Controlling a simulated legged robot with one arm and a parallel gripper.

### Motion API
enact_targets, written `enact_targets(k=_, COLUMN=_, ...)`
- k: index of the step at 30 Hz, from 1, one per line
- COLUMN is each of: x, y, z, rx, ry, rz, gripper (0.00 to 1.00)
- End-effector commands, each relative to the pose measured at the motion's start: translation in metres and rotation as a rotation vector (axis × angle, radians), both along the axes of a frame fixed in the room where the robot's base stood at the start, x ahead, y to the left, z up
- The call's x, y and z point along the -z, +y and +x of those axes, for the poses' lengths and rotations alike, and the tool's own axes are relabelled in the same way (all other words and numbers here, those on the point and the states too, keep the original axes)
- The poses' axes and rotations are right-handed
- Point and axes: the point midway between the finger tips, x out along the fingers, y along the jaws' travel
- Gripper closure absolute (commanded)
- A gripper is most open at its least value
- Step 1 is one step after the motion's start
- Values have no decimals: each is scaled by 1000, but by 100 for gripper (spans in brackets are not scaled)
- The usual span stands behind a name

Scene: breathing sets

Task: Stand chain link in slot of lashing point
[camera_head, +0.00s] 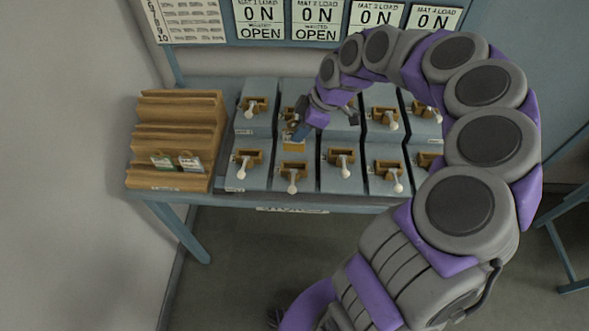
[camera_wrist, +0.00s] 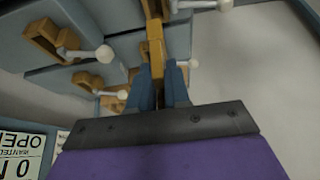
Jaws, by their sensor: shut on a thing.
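My gripper (camera_head: 297,132) is over the middle of the bench, among the blue-grey blocks. In the wrist view my gripper (camera_wrist: 160,88) has its two blue fingers closed on a narrow yellow-brown piece (camera_wrist: 155,48). In the head view a yellow-orange patch (camera_head: 293,147) shows just below the fingertips; I cannot tell whether it is the held piece. The blocks carry brown brackets (camera_head: 341,155) with white-knobbed levers (camera_head: 345,171). I cannot make out a chain link or a slotted lashing point by shape. My arm hides part of the back row.
A stepped wooden rack (camera_head: 175,130) with two small tags (camera_head: 189,162) stands at the bench's left end. Neighbouring levers (camera_head: 292,187) stick out close around my gripper. The floor in front is clear.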

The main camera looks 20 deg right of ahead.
Motion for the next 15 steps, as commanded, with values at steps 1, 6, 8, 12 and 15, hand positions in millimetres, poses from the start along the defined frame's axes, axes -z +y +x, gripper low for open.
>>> enact_targets(k=1, x=3, y=0, z=0, rx=-7, ry=0, rz=3, gripper=100)
enact_targets(k=6, x=28, y=0, z=-1, rx=-12, ry=1, rz=4, gripper=100)
enact_targets(k=8, x=39, y=0, z=-1, rx=-12, ry=1, rz=4, gripper=100)
enact_targets(k=12, x=60, y=1, z=-1, rx=-12, ry=1, rz=6, gripper=100)
enact_targets(k=15, x=67, y=0, z=-1, rx=-10, ry=-1, rz=5, gripper=100)
